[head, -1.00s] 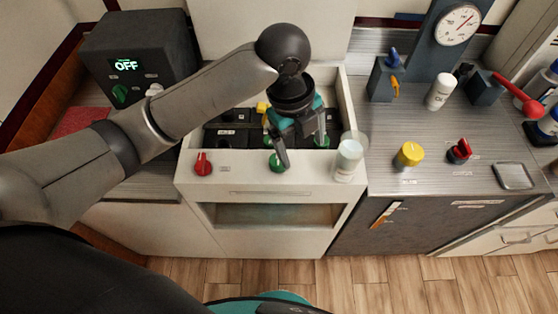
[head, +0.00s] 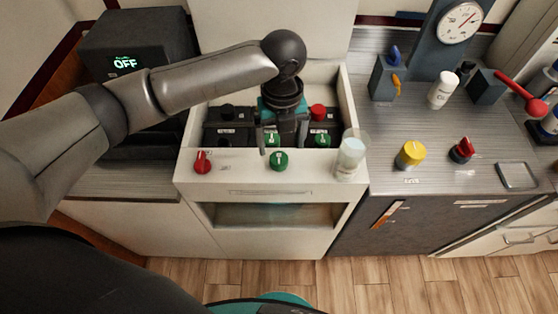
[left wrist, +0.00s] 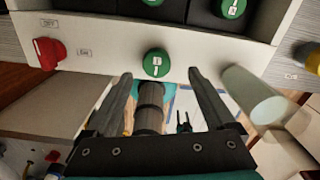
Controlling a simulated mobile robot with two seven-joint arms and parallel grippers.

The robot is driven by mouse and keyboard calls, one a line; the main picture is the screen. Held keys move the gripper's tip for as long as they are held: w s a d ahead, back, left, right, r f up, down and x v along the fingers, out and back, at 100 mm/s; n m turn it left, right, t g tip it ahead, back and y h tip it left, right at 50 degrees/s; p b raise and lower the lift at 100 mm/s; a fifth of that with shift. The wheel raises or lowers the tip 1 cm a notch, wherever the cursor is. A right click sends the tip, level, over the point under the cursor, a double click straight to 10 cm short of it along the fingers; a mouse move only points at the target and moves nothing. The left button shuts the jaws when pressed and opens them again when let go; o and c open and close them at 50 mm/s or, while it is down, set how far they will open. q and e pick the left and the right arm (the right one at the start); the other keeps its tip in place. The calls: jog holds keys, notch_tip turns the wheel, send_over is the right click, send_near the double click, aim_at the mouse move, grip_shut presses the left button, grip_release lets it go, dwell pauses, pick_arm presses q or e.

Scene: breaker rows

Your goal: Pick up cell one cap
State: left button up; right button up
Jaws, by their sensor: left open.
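Several round green caps show at the white battery box (head: 184,170). One green cap (head: 279,160) with a white mark sits on the front ledge; I cannot read which cell it belongs to. It also shows in the left wrist view (left wrist: 156,63), just beyond and between my fingertips. Other green caps (head: 322,141) sit on the dark cells inside the box, one partly behind my gripper. My left gripper (head: 282,146) hangs over the front of the box, fingers down, open and empty. Its two spread fingers also show in the left wrist view (left wrist: 160,76). My right gripper is out of view.
A red knob (head: 202,162) is left on the ledge, and a clear cylinder (head: 351,155) stands at its right. A red cap (head: 318,112) and a black cap (head: 227,111) are on the cells. A yellow knob (head: 411,154) is on the right counter.

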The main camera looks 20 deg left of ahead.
aim_at(278, 157)
pick_arm(q)
jog(key=shift+a+f+b, duration=0.2)
jog(key=shift+f, duration=1.3)
jog(key=shift+a+f+b, duration=0.15)
jog(key=shift+f, duration=1.3)
jog(key=shift+c, duration=0.4)
grip_shut()
